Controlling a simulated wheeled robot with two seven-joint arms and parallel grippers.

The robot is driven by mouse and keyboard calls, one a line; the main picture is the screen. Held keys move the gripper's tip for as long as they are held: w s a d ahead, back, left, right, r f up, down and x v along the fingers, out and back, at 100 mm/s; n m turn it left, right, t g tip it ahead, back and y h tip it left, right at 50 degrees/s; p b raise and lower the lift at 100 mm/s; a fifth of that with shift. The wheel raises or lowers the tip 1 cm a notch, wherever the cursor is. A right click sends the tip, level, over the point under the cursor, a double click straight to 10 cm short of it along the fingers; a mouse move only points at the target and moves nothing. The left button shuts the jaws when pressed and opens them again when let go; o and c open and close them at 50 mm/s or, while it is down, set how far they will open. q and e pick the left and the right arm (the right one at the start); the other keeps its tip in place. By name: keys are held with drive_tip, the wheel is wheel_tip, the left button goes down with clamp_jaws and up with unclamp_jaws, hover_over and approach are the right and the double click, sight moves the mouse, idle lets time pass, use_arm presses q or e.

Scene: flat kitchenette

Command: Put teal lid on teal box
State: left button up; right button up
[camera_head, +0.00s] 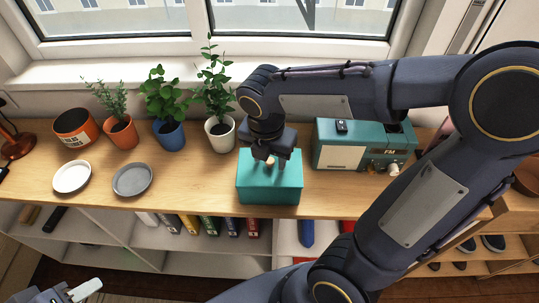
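The teal box (269,191) stands near the front edge of the wooden counter. A teal lid (290,172) with a small beige knob (270,161) appears to lie flat on top of it; I cannot make out the seam between them. My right gripper (270,159) points down over the lid, with its dark fingers apart on either side of the knob. It hides the back of the lid. My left gripper (86,290) is low at the bottom left, away from the counter, and only partly shows.
A teal radio-like appliance (363,146) stands right of the box. A white pot with a plant (220,134) stands close to its left. A grey plate (132,180) and a white plate (72,177) lie further left. The counter between the grey plate and the box is clear.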

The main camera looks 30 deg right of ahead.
drive_tip(key=shift+r, duration=0.1)
wheel_tip(320, 180, up, 8)
drive_tip(key=f, duration=0.1)
drive_tip(key=s+f+m+t+y, duration=0.1)
drive_tip(key=s+m, duration=0.5)
drive_tip(key=m, duration=0.7)
drive_tip(key=s+f+m+t+y, duration=0.2)
drive_tip(key=s+m+t+y, duration=0.1)
drive_tip(key=m, duration=1.1)
drive_tip(key=s+y, duration=0.1)
drive_tip(key=s, duration=0.1)
drive_tip(key=shift+s+a+f+t+p, duration=0.3)
drive_tip(key=shift+s+a+t, duration=0.05)
drive_tip(key=shift+a+t, duration=0.05)
